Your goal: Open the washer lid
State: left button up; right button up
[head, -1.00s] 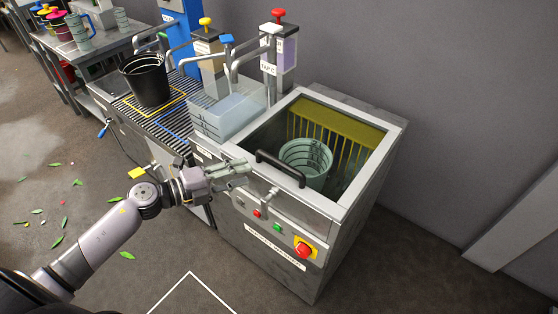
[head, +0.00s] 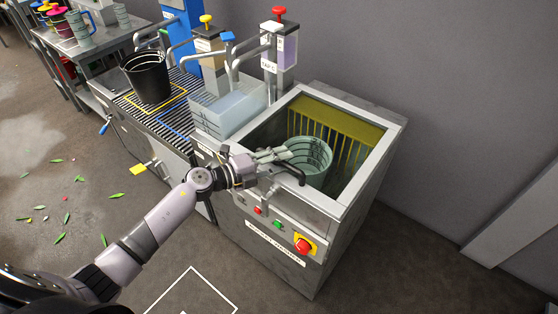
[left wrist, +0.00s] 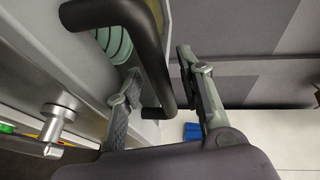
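The bucket washer (head: 240,222) is a grey metal box at the right of the head view. Its inside shows through the top; I cannot tell whether a clear lid covers it. A black bar handle (head: 293,172) sits at the front of the top, partly hidden by my left gripper (head: 274,154). In the left wrist view the handle (left wrist: 152,60) passes between the two fingers of my left gripper (left wrist: 158,72), which stand apart with a gap on the right side. A pale green bucket (head: 312,165) stands inside the washer. My right gripper is not in view.
The washer front carries a metal latch (head: 269,192), a green button (head: 277,225) and a red stop button (head: 303,246). A clear tub (head: 222,115) and a black bucket (head: 148,82) stand on the counter at left. Floor in front is open, with scattered leaves (head: 60,238).

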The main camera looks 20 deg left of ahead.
pick_arm(q)
grip_shut()
dwell(0.7)
